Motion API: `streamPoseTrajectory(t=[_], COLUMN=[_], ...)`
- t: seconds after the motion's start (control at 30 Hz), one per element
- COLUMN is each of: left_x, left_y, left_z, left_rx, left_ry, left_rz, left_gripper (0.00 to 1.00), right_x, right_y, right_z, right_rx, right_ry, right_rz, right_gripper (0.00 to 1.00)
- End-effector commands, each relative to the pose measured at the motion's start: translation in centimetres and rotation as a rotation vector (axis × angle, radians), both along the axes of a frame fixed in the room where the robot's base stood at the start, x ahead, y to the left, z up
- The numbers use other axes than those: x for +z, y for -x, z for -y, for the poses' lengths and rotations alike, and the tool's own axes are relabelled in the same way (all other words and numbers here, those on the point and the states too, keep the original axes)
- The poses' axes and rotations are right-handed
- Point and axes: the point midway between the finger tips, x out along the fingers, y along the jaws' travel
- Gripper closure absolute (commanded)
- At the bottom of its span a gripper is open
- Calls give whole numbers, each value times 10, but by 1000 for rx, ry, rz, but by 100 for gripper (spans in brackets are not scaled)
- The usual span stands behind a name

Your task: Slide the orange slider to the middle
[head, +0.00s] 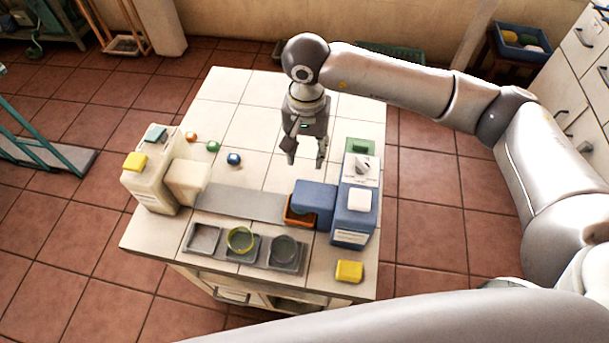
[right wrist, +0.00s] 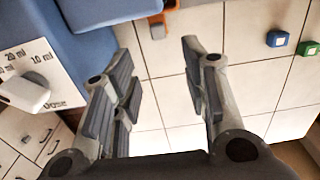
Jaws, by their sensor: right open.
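The orange slider (head: 300,212) is an open, tray-like orange piece at the right end of a grey strip (head: 240,203) on the tiled counter. The blue dispenser's spout partly hides it from above. An orange edge also shows at the top of the right wrist view (right wrist: 157,19), beside the blue housing. My right gripper (head: 305,163) points down over the counter, behind the spout and left of the dispenser's dial. Its fingers stand apart with nothing between them, clear of the slider. My left gripper is not in view.
The blue dispenser (head: 353,215) with a white dial stands right of the slider. A cream dispenser (head: 148,190) stands at the left end. A yellow block (head: 349,271) sits front right. The back counter is mostly free.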

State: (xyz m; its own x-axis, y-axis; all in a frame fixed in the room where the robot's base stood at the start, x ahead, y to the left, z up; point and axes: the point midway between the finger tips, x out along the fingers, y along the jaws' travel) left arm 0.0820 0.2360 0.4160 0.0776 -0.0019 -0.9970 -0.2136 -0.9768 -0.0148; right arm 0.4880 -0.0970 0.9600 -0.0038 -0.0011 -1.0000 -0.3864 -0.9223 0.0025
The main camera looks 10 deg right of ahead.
Motion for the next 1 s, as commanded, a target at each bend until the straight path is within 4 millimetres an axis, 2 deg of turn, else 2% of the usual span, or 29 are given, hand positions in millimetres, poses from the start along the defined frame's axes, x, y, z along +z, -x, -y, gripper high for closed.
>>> streamPoseTrajectory(t=[0.13,0.4,0.6,0.77,1.0], left_x=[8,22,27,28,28], left_y=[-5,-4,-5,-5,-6], left_z=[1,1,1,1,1], left_rx=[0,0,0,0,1], left_ry=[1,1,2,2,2], left_rz=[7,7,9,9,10], left_gripper=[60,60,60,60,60], right_x=[-16,-67,-95,-103,-104], right_y=[2,2,2,1,1], right_z=[0,0,0,0,0], right_rx=[-1,-1,0,0,0], right_ry=[0,0,0,-1,-1], right_rz=[-5,-7,-3,-2,-1], right_gripper=[59,59,59,59,59])
